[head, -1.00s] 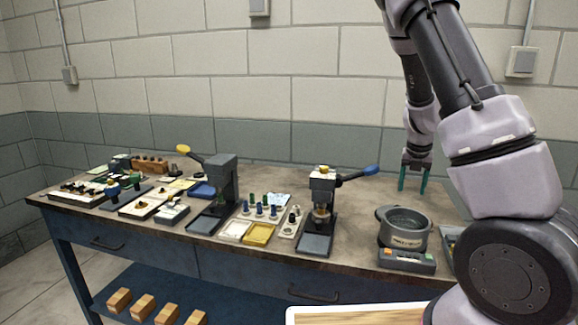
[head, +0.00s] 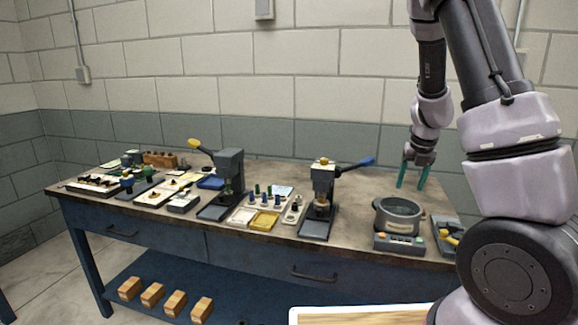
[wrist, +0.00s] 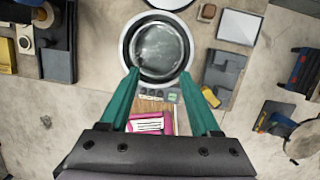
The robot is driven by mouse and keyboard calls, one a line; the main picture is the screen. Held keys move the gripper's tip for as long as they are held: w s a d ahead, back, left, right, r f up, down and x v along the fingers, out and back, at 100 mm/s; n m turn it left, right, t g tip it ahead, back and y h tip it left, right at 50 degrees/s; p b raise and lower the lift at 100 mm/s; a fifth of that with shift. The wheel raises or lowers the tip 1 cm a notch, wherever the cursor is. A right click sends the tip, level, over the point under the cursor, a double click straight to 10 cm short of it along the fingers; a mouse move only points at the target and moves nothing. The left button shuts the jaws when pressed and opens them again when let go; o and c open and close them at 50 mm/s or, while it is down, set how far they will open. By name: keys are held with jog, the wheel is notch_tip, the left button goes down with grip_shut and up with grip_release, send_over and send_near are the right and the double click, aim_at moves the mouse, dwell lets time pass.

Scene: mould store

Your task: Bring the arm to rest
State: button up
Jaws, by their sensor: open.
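My gripper (head: 413,176) hangs from my raised arm over the right back part of the workbench (head: 350,180), behind the round grey pot. Its two teal fingers are spread apart with nothing between them in the head view. In the wrist view my gripper (wrist: 172,78) is also open, its fingers apart. The grey pot (head: 398,214) stands on a base with coloured buttons; it shows in the wrist view as a round vessel (wrist: 158,50) beyond the fingertips. I see no contact between the fingers and anything.
A press with a blue-ended lever (head: 325,180) and one with a yellow-ended lever (head: 228,170) stand on the bench. Small trays and parts fill its left. A grey tray with yellow pieces (head: 446,236) lies right of the pot. Wooden blocks (head: 152,295) sit on the lower shelf.

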jog(key=s+a+r+n+t+y, duration=0.1)
jog(key=s+a+r+n, duration=0.2)
jog(key=r+n, duration=0.25)
jog(key=s+a+r+n+y, duration=0.2)
jog(key=s+a+r+n, duration=0.1)
jog(key=r+n, duration=0.25)
jog(key=s+a+r+n+t+y, duration=0.1)
jog(key=s+a+r+n, duration=0.2)
jog(key=r+n, duration=0.25)
jog(key=s+a+r+n+t+h, duration=0.1)
jog(key=s+r+n, duration=0.3)
jog(key=s+n, duration=0.3)
jog(key=s+a+r+n+t, duration=0.1)
jog(key=s+r+n, duration=0.3)
jog(key=n, duration=0.7)
jog(key=s, duration=0.2)
jog(key=shift+s+a+r+h, duration=0.15)
jog(key=shift+s+r+h, duration=0.1)
jog(key=shift+s+h, duration=0.15)
